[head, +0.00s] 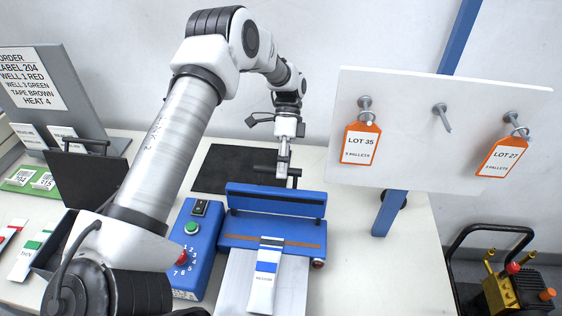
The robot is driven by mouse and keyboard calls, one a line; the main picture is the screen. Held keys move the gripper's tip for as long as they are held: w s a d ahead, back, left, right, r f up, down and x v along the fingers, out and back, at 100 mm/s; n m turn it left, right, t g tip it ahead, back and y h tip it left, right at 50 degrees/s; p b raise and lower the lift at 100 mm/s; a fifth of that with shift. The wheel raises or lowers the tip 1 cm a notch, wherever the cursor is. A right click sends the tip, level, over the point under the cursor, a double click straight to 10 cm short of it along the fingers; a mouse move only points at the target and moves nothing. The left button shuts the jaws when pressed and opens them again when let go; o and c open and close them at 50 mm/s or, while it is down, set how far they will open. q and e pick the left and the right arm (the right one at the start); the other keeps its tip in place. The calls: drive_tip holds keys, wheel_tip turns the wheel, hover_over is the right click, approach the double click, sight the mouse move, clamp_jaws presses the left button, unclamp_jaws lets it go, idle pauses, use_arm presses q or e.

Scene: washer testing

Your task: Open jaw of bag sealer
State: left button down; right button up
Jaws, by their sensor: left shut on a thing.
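The blue bag sealer (232,240) stands on the table in the middle of the view. Its upper jaw (275,202) is tilted up and back, and a brown strip shows on the bed below it. A black handle (264,168) sticks up from the jaw. My left gripper (289,172) reaches down behind the jaw and is shut on the handle; its fingertips are small in view. A white bag with a blue band (264,282) lies on the sealer's grey front plate, its top end by the strip. My right gripper is out of view.
A blue control box (190,245) with a green button and red knob stands left of the sealer. A black mat (222,169) lies behind. A white board (432,125) with orange lot tags stands at right. Table right of the sealer is clear.

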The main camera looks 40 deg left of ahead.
use_arm(q)
drive_tip(key=shift+w+a+f+g+h+b, duration=0.3)
drive_tip(key=shift+w+a+f+g+b, duration=0.2)
drive_tip(key=shift+f+g+b, duration=0.2)
drive_tip(key=shift+d, duration=0.1)
drive_tip(key=c, duration=1.1)
unclamp_jaws()
drive_tip(key=shift+w, duration=0.1)
drive_tip(key=shift+o, duration=0.4)
drive_tip(key=shift+w, duration=0.15)
wheel_tip(320, 180, up, 10)
drive_tip(key=shift+a, duration=0.2)
